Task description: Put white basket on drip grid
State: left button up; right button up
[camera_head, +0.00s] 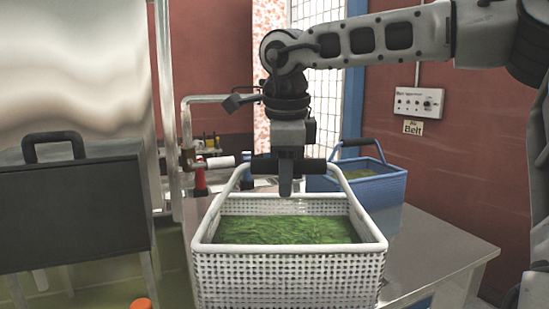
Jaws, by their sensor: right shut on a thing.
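The white basket (288,276) hangs upright in the middle of the head view, with a layer of green stuff inside it. Its handle rises to my right gripper (287,180), which is shut on it. The basket appears to be in front of or above the near end of the metal table; the gap beneath it is hidden. My left gripper is not in view. I cannot pick out the drip grid with certainty.
A blue basket (384,190) with green contents stands on the metal table (437,243) behind and right of the white basket. A dark box with a handle (75,220) is at the left. Pipes with a red-handled valve (199,180) stand behind. An orange cap (141,304) shows at the bottom.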

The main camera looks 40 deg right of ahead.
jog(key=shift+w+d+f, duration=0.15)
jog(key=shift+d+f, duration=0.1)
jog(key=shift+d, duration=0.05)
jog(key=shift+s+p+x, duration=0.15)
jog(key=shift+x, duration=0.75)
jog(key=shift+s+p+x, duration=0.15)
jog(key=shift+x, duration=0.8)
jog(key=o, duration=1)
jog(key=shift+f, duration=0.2)
jog(key=v, duration=1.2)
jog(key=shift+r, duration=0.1)
